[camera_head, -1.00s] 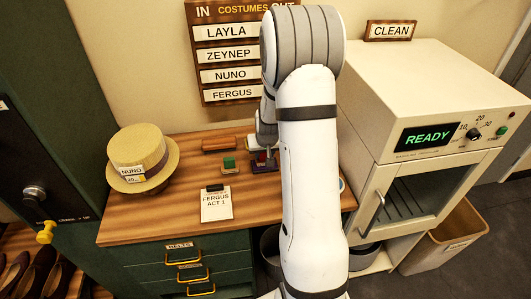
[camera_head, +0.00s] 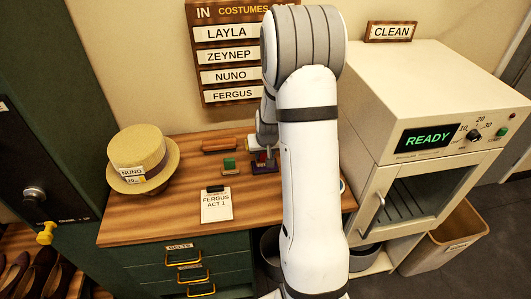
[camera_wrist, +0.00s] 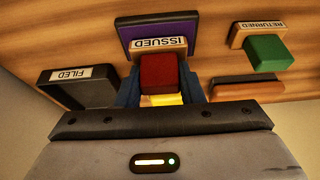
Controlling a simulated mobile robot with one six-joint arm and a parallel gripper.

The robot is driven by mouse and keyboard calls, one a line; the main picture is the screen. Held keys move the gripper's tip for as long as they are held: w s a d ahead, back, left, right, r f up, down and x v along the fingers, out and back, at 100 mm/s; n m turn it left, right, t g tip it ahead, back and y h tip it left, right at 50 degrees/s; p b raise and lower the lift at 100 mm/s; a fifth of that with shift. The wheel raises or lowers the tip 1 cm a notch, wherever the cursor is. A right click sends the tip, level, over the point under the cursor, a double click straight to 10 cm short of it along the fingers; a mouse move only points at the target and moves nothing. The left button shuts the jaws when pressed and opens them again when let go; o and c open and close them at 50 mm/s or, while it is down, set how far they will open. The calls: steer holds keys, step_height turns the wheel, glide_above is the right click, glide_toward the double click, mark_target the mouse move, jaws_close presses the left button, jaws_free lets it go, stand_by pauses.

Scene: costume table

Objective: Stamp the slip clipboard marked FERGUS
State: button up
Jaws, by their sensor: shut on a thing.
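The clipboard (camera_head: 216,207) lies flat on the desk, its slip reading FERGUS ACT 1, dark clip at the top. My gripper (camera_wrist: 160,92) is at the back of the desk, partly hidden by my arm in the head view. In the wrist view its blue fingers are on both sides of a red block-handled stamp (camera_wrist: 160,72) labelled ISSUED, and it is shut on it. A purple pad (camera_wrist: 155,27) lies beneath or just behind this stamp; contact is unclear. A green-handled stamp (camera_wrist: 266,51) labelled RETURNED stands beside it, also in the head view (camera_head: 229,164).
A dark FILED tray (camera_wrist: 75,90) is left of the ISSUED stamp in the wrist view. A straw hat (camera_head: 142,160) tagged NUNO sits on the desk's left. A READY machine (camera_head: 430,110) stands right. The board (camera_head: 234,108) hangs behind. Desk around the clipboard is clear.

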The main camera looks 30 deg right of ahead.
steer(key=shift+r+p, duration=1.5)
steer(key=shift+r, duration=1.8)
steer(key=shift+f, duration=0.1)
